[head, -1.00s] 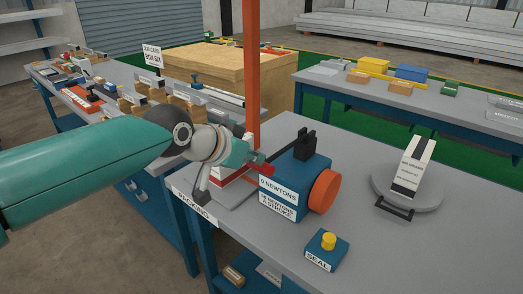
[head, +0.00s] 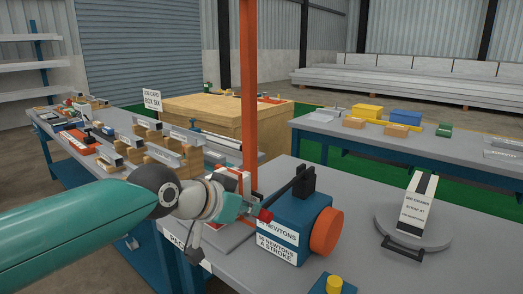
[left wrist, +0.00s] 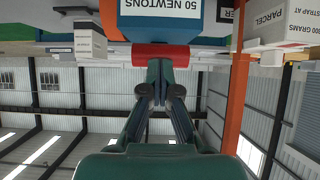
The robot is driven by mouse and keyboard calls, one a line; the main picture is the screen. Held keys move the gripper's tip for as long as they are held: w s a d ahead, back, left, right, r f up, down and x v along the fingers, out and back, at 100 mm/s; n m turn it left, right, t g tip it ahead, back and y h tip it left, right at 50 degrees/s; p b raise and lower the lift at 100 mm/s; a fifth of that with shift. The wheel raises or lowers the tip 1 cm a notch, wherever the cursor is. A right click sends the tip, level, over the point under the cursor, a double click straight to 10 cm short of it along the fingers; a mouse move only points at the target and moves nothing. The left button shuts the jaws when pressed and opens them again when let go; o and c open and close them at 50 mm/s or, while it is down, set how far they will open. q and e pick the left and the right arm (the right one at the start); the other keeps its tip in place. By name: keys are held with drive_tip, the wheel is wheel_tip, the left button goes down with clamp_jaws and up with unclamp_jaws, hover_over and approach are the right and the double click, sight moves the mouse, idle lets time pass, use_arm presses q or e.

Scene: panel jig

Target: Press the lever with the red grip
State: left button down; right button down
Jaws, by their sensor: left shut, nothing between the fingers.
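The lever's red grip (head: 265,215) is at the end of a dark lever arm (head: 284,197) that slopes down to the left from the top of a blue box (head: 300,215). My left gripper (head: 244,209) is shut and empty, just left of the grip. In the left wrist view the shut fingertips (left wrist: 160,72) are at the red grip (left wrist: 160,56), seemingly touching it. The box's white label (left wrist: 175,7) reads 50 NEWTONS there. My right gripper is not in view.
An orange post (head: 248,100) stands just behind my left gripper. An orange round wheel (head: 326,231) is on the box's right side. A yellow button (head: 334,284) is at the front. A parcel (head: 418,200) stands on a round grey plate (head: 383,222) at right.

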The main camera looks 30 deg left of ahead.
use_arm(q)
drive_tip(key=shift+d+f, duration=0.1)
drive_tip(key=shift+f, duration=0.15)
drive_tip(key=w+r+p+v, duration=0.1)
drive_tip(key=r+p+v, duration=0.1)
drive_tip(key=v, duration=1.1)
drive_tip(key=shift+p, duration=0.7)
idle(0.9)
drive_tip(key=shift+w, duration=0.1)
